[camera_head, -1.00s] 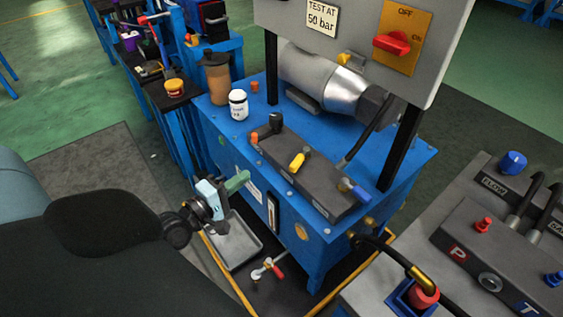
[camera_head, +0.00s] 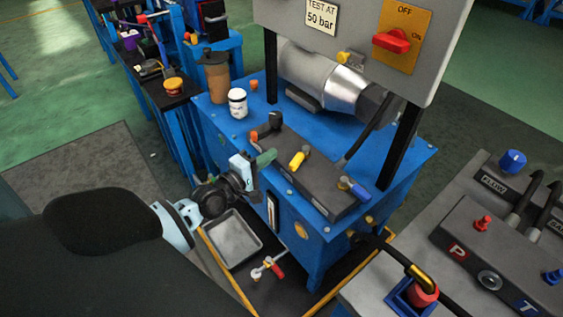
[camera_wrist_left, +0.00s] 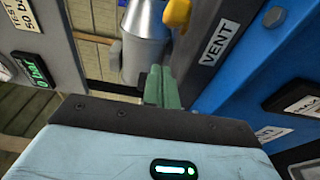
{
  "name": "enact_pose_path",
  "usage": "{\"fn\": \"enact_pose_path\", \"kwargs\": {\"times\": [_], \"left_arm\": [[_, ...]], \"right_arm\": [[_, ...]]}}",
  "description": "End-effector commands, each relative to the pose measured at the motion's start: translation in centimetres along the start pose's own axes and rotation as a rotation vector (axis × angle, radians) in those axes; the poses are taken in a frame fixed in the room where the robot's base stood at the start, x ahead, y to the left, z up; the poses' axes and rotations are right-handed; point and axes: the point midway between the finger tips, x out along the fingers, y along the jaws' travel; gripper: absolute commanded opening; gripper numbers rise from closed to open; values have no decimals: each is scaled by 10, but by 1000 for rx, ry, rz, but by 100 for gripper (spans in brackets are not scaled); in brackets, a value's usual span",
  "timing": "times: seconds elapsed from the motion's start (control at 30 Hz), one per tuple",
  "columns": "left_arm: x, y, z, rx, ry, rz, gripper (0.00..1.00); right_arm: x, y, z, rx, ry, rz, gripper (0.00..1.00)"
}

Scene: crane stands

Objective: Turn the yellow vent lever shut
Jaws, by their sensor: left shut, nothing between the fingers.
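The yellow vent lever (camera_head: 299,159) sits in the middle of the dark valve block (camera_head: 316,176) on top of the blue bench. In the left wrist view the yellow lever (camera_wrist_left: 177,13) shows at the top, beside the VENT label (camera_wrist_left: 216,42). My left gripper (camera_head: 266,158) is just left of the yellow lever, in front of the block. Its green fingers (camera_wrist_left: 160,87) are shut and empty, pointing towards the lever and apart from it. My right gripper is not in view.
An orange lever (camera_head: 254,137) and a blue lever (camera_head: 354,189) flank the yellow one on the block. A white jar (camera_head: 238,104) and brown bottle (camera_head: 217,77) stand behind. A grey panel (camera_head: 352,25) rises above. A grey tray (camera_head: 233,239) lies below.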

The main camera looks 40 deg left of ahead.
Motion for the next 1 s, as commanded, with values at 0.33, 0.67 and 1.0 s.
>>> {"fn": "enact_pose_path", "kwargs": {"times": [0.33,0.67,1.0], "left_arm": [[10,1,35,-2,0,1,0],[11,0,39,1,0,0,0],[11,1,41,-4,17,1,0]], "right_arm": [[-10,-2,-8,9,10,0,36],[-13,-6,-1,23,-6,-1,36],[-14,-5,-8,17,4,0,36]]}}
